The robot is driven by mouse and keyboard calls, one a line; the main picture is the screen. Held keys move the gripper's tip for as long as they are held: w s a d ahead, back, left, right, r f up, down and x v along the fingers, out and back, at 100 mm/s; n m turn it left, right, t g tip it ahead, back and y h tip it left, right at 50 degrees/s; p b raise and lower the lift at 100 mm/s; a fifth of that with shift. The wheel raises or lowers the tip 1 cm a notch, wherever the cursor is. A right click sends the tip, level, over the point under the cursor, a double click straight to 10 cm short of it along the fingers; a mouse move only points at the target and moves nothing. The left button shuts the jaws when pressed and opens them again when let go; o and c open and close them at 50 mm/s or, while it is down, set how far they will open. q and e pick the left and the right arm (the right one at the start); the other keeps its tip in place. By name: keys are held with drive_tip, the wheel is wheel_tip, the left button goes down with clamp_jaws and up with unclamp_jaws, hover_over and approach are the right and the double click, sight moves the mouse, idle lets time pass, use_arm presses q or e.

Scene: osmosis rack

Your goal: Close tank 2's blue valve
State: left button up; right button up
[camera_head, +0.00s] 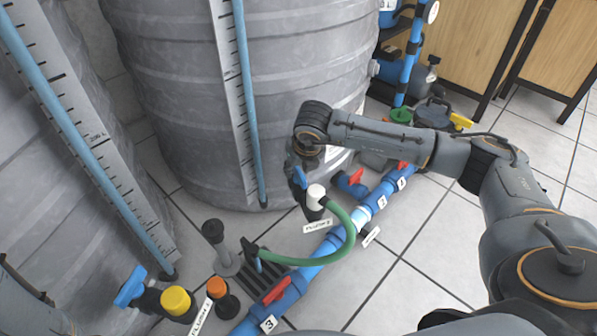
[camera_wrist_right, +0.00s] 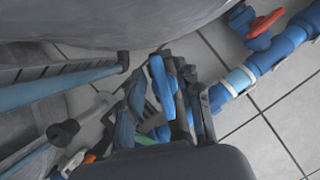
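Tank 2's blue valve (camera_head: 300,178) has a blue handle and stands on the floor at the front of the middle grey tank (camera_head: 185,110), beside a white-capped fitting with a green hose. My right gripper (camera_head: 303,160) reaches down over this valve from the right. In the right wrist view the blue handle (camera_wrist_right: 163,84) shows between or right beside the dark fingers (camera_wrist_right: 165,100). I cannot tell whether the fingers press on it. The wrist housing hides the lower part. My left gripper is not in view.
A green hose (camera_head: 347,240) loops to a floor drain. A blue pipe (camera_head: 325,248) with red valves (camera_head: 277,291) runs diagonally across the tiles. Another blue valve (camera_head: 130,287) with a yellow cap (camera_head: 176,301) stands at lower left.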

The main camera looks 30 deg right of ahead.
drive_tip(key=shift+c, duration=0.4)
clamp_jaws()
